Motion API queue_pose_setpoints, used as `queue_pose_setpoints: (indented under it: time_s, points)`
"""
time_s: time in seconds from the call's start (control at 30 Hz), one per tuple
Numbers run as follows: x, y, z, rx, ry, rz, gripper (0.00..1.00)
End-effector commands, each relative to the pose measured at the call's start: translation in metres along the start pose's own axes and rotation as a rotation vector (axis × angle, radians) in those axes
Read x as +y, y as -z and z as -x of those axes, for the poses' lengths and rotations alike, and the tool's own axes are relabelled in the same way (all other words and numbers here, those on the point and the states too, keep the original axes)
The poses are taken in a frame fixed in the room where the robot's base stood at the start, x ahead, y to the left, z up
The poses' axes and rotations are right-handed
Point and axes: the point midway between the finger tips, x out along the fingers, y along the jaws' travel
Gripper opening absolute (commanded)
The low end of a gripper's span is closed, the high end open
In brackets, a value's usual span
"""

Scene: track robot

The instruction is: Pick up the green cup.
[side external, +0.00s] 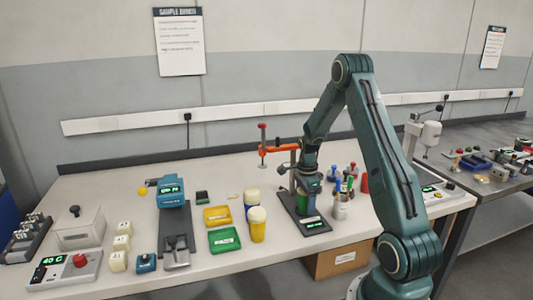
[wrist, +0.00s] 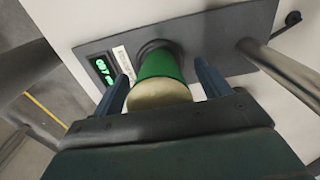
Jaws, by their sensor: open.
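The green cup (wrist: 158,66) stands on a dark plate with a green-lit display in the wrist view. Its near end is pale cream. My gripper (wrist: 160,85) is open, with one blue finger on each side of the cup. I cannot tell whether the fingers touch it. In the side view my gripper (side external: 307,200) is low over the dark plate (side external: 311,225), and the cup shows only in part there.
A metal pot (side external: 340,208) with coloured handles stands right of the plate. A yellow cup (side external: 258,228) stands to the left, with a yellow tray (side external: 217,222) and green tray (side external: 224,247) beyond it. A red-orange clamp stand (side external: 280,149) rises behind.

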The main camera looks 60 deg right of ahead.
Motion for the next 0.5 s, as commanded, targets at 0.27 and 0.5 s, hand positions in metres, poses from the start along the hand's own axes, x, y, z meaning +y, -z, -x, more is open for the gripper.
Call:
queue_pose_setpoints:
  time_s: [0.27, 0.5]
  points:
    - [-0.0001, 0.0000, 0.0003, 0.000, 0.000, 0.000, 0.65]
    - [-0.0002, 0.0000, 0.0005, 0.000, 0.001, 0.000, 0.23]
